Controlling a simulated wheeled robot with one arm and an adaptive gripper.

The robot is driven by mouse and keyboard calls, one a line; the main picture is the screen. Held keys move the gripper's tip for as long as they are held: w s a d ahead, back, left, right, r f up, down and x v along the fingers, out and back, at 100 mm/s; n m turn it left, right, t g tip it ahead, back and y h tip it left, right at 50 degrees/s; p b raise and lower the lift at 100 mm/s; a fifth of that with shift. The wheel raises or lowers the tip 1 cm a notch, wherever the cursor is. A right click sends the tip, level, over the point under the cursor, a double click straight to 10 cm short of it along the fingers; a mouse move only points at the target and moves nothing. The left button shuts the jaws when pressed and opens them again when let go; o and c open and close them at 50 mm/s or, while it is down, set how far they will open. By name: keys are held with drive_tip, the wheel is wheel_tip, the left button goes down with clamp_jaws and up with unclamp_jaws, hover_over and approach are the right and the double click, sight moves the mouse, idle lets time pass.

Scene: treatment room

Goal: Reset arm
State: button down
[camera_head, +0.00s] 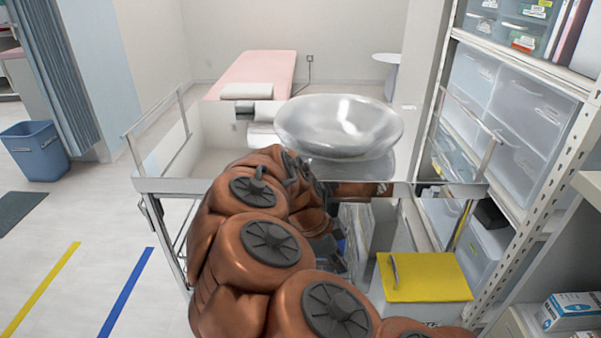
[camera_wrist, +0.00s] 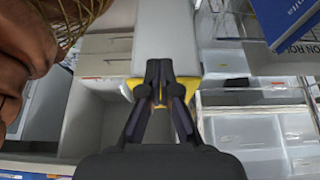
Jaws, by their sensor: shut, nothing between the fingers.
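My gripper (camera_wrist: 160,75) shows in the middle of the wrist view. Its two dark fingers meet at the tips, with nothing between them. In the head view my copper-brown arm reaches forward to the front of a metal cart (camera_head: 160,186), and my gripper cannot be made out clearly there.
A box with a yellow lid (camera_head: 425,277) sits low at the right of my arm. A shelf rack with clear drawers (camera_head: 527,110) stands along the right. A blue bin (camera_head: 35,150) and open floor are at left. A pink bed (camera_head: 262,72) is at the back.

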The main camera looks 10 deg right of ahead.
drive_tip(key=s+d+r+n+y+p, duration=0.1)
drive_tip(key=s+r+n+p, duration=0.1)
drive_tip(key=s+r+p, duration=0.4)
drive_tip(key=s+d+r+n+y+p, duration=0.1)
drive_tip(key=d+r+n+p, duration=0.15)
drive_tip(key=r, duration=0.55)
drive_tip(key=s+d+r+n+p, duration=0.1)
drive_tip(key=s+r+n+p, duration=0.3)
drive_tip(key=r, duration=0.3)
drive_tip(key=s+a+r+n+y+p, duration=0.2)
drive_tip(key=s+r+n+y+p, duration=0.1)
drive_tip(key=s+r+n+p, duration=0.7)
drive_tip(key=shift+s+a+r+n+g+p, duration=0.4)
drive_tip(key=shift+s+n+p, duration=0.35)
drive_tip(key=shift+s+p, duration=1.1)
